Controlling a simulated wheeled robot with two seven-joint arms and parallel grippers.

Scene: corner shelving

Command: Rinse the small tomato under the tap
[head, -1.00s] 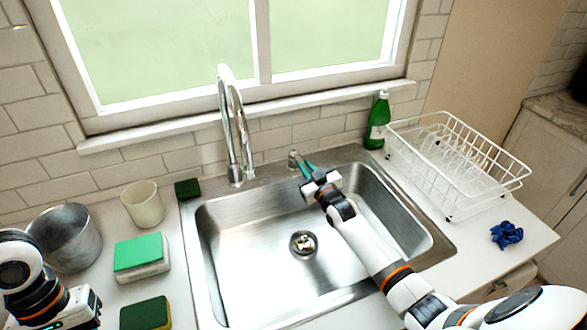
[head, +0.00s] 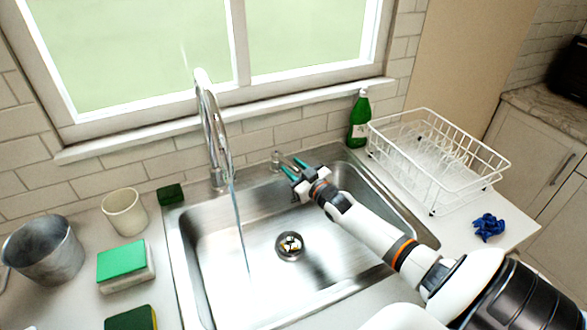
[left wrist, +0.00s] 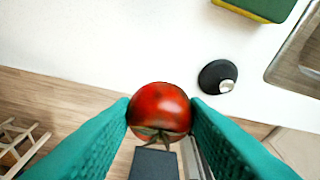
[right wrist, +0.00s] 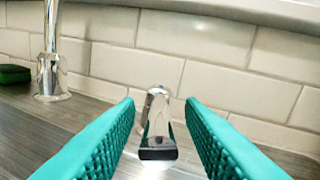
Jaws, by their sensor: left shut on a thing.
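The small tomato (left wrist: 160,110) is red with its stem end showing, held between the green fingers of my left gripper (left wrist: 160,114). The left gripper is shut on it, over the counter's front edge, and is outside the head view. The chrome tap (head: 212,130) stands behind the sink, and a thin stream of water (head: 239,225) runs from it into the sink basin (head: 215,265). My right gripper (head: 291,168) is at the tap lever (head: 277,161). In the right wrist view its fingers (right wrist: 158,125) are apart, with the lever (right wrist: 157,125) between them.
Left of the sink are a metal pot (head: 42,250), a cream cup (head: 125,212) and several sponges (head: 122,260). Right of it are a green bottle (head: 359,120), a white dish rack (head: 440,165) and a blue cloth (head: 488,227). The basin's left half is clear.

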